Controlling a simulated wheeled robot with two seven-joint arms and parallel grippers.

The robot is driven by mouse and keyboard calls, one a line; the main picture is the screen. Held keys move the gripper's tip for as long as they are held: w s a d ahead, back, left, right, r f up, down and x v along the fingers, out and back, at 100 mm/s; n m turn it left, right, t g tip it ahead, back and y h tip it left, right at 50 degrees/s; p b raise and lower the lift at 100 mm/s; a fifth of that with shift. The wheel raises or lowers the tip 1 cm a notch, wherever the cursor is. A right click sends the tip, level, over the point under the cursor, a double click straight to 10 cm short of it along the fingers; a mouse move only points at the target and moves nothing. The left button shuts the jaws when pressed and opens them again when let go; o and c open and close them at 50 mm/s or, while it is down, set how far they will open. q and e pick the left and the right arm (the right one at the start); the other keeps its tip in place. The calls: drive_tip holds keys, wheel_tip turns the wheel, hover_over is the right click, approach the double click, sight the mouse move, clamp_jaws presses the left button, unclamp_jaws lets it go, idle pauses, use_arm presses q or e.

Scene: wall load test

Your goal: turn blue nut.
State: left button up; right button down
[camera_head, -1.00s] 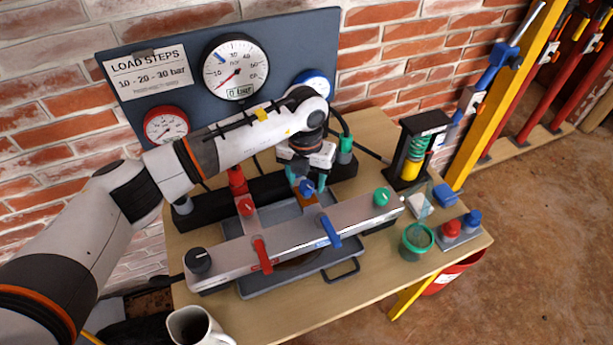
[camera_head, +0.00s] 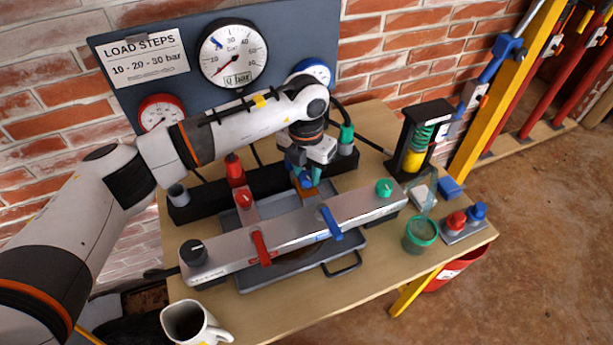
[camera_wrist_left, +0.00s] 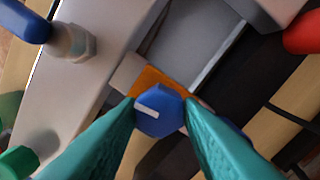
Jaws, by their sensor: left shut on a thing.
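The blue nut (camera_wrist_left: 160,112) is a small six-sided knob with a white mark on top, beside an orange plate (camera_wrist_left: 148,80). It also shows in the head view (camera_head: 306,181), behind the silver manifold bar (camera_head: 300,237). My left gripper (camera_wrist_left: 160,105) has its teal fingertips against opposite sides of the nut and is shut on it. In the head view the left gripper (camera_head: 304,176) reaches down to the nut from above, and its fingers partly hide it. My right gripper is in neither view.
The bar carries a red lever (camera_head: 260,248), a blue lever (camera_head: 331,222), a black knob (camera_head: 193,253) and a green knob (camera_head: 384,187). A gauge board (camera_head: 284,50) stands behind. A mug (camera_head: 188,325) and a green-rimmed jar (camera_head: 420,235) stand near the table's front edge.

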sight(306, 174)
use_arm(q)
drive_tip(key=shift+f+m+b, duration=0.2)
drive_tip(key=shift+m+b, duration=0.15)
drive_tip(key=shift+m, duration=0.25)
drive_tip(key=shift+r+m, duration=0.2)
drive_tip(key=shift+m, duration=0.2)
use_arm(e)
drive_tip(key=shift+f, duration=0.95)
use_arm(q)
drive_tip(key=o, duration=1)
wheel_tip(306, 174, up, 12)
drive_tip(key=shift+a+r+b, duration=0.1)
drive_tip(key=shift+b, duration=0.8)
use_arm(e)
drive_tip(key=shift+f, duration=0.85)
